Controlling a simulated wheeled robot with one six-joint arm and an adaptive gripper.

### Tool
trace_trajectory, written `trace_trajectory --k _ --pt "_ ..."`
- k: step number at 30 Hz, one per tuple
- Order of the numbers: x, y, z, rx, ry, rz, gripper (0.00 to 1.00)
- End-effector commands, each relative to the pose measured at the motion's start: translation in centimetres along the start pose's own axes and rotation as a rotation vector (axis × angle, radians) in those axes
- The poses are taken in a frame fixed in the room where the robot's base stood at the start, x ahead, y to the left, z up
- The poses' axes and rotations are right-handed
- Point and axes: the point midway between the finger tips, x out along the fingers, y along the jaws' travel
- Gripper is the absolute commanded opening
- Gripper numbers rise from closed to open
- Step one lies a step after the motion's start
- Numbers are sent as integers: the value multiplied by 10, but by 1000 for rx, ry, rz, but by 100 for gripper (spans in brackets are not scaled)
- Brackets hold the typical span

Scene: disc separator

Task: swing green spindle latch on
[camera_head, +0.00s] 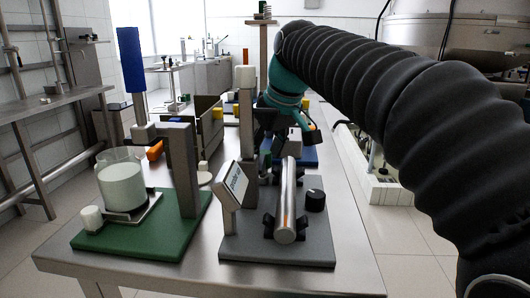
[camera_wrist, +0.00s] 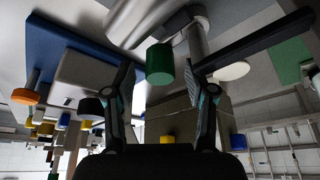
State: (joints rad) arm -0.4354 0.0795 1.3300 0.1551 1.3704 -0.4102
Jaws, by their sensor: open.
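In the wrist view, a green cylindrical knob (camera_wrist: 160,64), which looks like the green spindle latch, lies between the two fingers of my open gripper (camera_wrist: 160,76). Gaps show on both sides of the knob, and neither finger visibly touches it. A shiny metal cylinder shows beyond it. In the head view, my gripper (camera_head: 283,133) is behind the grey unit (camera_head: 250,247) that carries a silver cylinder (camera_head: 288,202). The arm and gripper partly hide that area, and I cannot tell the latch's angle.
A green-based stand (camera_head: 150,240) with a glass beaker (camera_head: 122,182) stands at the left of the steel table. A tilted label panel (camera_head: 232,185) and black knob (camera_head: 315,200) are on the grey unit. A blue base (camera_wrist: 58,52) with a pale box lies beside my gripper.

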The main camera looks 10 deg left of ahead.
Motion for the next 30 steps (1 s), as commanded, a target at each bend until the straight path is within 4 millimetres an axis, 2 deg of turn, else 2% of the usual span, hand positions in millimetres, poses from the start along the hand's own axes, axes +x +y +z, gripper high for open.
trace_trajectory --k 11,18,30 --pt "6 0 0 0 -1 0 55" --pt "6 0 0 0 -1 0 0" --pt "7 -2 -2 -49 -1 -22 0"
